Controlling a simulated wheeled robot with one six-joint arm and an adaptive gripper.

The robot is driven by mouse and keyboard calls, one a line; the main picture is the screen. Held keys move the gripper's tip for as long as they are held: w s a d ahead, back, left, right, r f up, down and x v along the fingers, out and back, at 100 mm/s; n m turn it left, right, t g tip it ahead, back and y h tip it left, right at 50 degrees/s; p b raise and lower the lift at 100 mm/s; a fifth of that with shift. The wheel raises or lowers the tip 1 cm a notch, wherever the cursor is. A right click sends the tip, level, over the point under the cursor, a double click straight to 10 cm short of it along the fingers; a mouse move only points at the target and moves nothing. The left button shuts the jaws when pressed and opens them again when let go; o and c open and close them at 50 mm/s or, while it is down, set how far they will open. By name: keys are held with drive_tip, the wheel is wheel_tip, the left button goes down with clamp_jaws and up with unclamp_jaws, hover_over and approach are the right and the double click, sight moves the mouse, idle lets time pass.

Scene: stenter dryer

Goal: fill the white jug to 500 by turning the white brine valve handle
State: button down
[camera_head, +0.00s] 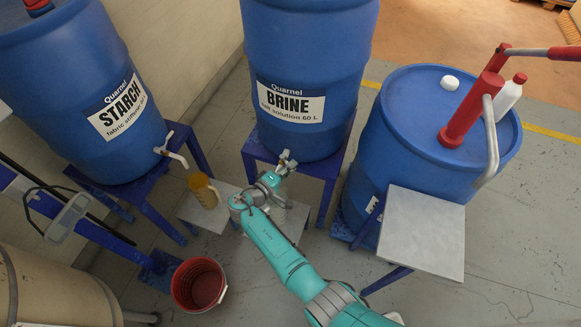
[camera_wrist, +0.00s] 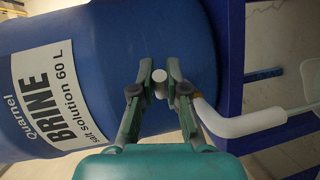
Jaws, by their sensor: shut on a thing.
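The blue brine barrel (camera_head: 307,50) stands on a blue stand at the back centre, and its label fills the left of the wrist view (camera_wrist: 45,100). My gripper (camera_head: 283,163) is at the tap low on its front. In the wrist view my gripper (camera_wrist: 160,78) is shut on the white brine valve handle (camera_wrist: 158,76), seen as a round pale end between the fingertips. The white spout (camera_wrist: 245,122) bends away beside the right finger. A pale thing at the right edge (camera_wrist: 311,76) may be the white jug; its level cannot be read. My arm hides much of the area below the tap.
A starch barrel (camera_head: 75,75) with its own white tap (camera_head: 172,150) stands left, with an amber jug (camera_head: 203,191) nearby. A red bucket (camera_head: 199,285) is on the floor. A blue drum (camera_head: 415,125) with a red hand pump (camera_head: 470,112) and a grey board (camera_head: 422,230) stand right.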

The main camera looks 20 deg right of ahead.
drive_tip(key=c, duration=1.2)
unclamp_jaws()
drive_tip(key=shift+o, duration=0.2)
drive_tip(key=v, duration=1.2)
